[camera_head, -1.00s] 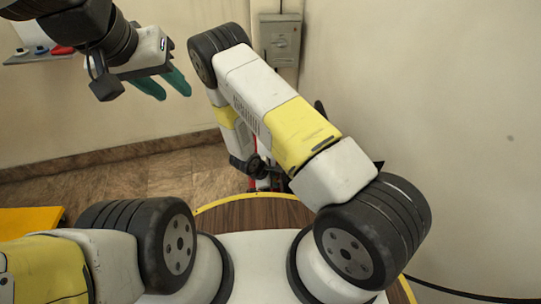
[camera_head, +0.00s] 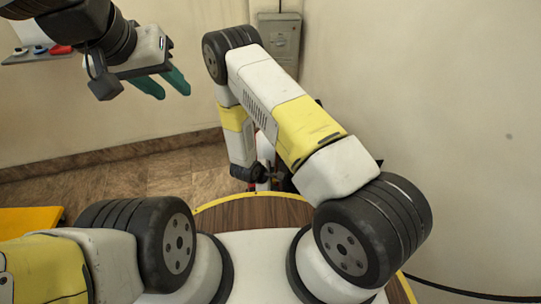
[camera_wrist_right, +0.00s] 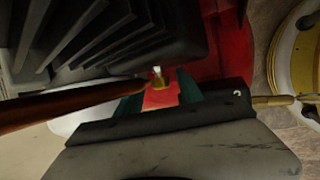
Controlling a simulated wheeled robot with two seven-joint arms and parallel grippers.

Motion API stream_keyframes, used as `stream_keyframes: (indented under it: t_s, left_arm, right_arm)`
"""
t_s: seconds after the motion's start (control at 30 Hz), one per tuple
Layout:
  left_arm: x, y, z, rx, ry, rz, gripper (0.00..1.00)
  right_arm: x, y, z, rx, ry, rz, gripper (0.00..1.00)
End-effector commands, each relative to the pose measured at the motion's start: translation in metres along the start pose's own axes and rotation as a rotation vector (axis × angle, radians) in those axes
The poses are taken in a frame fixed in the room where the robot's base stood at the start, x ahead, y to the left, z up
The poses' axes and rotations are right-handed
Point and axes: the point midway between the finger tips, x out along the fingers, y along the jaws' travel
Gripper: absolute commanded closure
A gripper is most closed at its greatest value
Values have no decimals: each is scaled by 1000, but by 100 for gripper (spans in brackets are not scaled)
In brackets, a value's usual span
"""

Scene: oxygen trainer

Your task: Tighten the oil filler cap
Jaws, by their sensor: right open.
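In the right wrist view, a small yellow piece with a pale top, which looks like the oil filler cap (camera_wrist_right: 158,80), stands by a red surface (camera_wrist_right: 160,99). My right gripper (camera_wrist_right: 161,92) is open, its two green fingers apart. The yellow piece shows in the gap between them, near the fingertips; I cannot tell whether they touch it. In the head view my right gripper is hidden behind my right arm. My left gripper (camera_head: 163,82) is open and empty at the upper left, in the air far from the cap.
A black finned machine part (camera_wrist_right: 90,35) fills the upper left of the right wrist view. A brown handle-like bar (camera_wrist_right: 65,107) runs close to the left finger. Red bodywork (camera_wrist_right: 226,45) lies behind. A grey wall box (camera_head: 280,45) and a shelf (camera_head: 40,56) are in the head view.

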Motion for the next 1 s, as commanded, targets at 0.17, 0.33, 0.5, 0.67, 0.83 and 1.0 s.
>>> stream_keyframes:
  t_s: [0.17,0.33,0.5,0.67,0.83,1.0]
  left_arm:
    - [0,0,0,0,0,0,64]
    - [0,0,0,0,0,0,64]
    - [0,0,0,0,0,0,64]
    - [0,0,0,0,0,0,64]
    - [0,0,0,0,0,0,64]
    - [0,0,0,0,0,0,64]
  right_arm:
    - [-8,0,-1,0,2,1,55]
    - [-35,1,-1,0,4,1,55]
    - [-63,1,-1,0,2,1,55]
    - [-76,0,0,1,0,0,55]
    - [-78,0,0,0,-1,0,55]
    - [-78,1,1,2,-1,0,55]
